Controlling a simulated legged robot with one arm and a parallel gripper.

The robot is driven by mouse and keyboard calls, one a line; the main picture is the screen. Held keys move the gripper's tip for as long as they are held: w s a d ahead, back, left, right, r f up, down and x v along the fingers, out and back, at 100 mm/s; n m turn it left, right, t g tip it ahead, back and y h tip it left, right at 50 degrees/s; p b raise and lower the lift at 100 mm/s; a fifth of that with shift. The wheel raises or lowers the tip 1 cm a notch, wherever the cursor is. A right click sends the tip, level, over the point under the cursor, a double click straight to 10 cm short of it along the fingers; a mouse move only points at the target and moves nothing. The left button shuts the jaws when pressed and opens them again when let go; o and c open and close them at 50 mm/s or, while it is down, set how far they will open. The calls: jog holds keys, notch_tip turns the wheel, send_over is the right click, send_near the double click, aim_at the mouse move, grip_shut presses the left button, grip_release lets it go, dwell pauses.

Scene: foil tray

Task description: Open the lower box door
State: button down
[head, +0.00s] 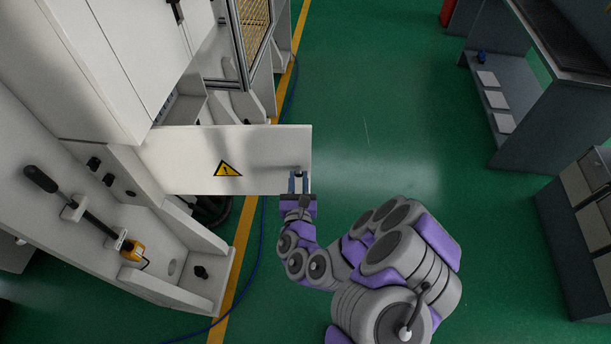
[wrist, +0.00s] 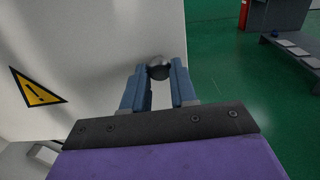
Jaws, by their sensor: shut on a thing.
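The lower box door (head: 265,150) is a white panel with a yellow warning triangle. In the head view it stands swung out from the white machine, over the green floor. It also fills the left of the wrist view (wrist: 90,60). A dark round knob (wrist: 158,68) sits near the door's free edge. My gripper (head: 299,180) is at that edge. In the wrist view its blue fingers (wrist: 159,85) are shut on the knob, one on each side. The fingers partly hide the knob.
The white machine (head: 110,60) stands at the left, with a dark-handled lever (head: 75,205) on its lower panel. A blue cable (head: 257,250) lies by the yellow floor line. A grey workbench (head: 535,85) and a cabinet (head: 580,220) stand at the right. Green floor between is clear.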

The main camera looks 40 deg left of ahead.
jog(key=shift+d, duration=0.1)
dwell(0.3)
jog(key=c, duration=0.9)
grip_release()
jog(key=shift+d, duration=0.1)
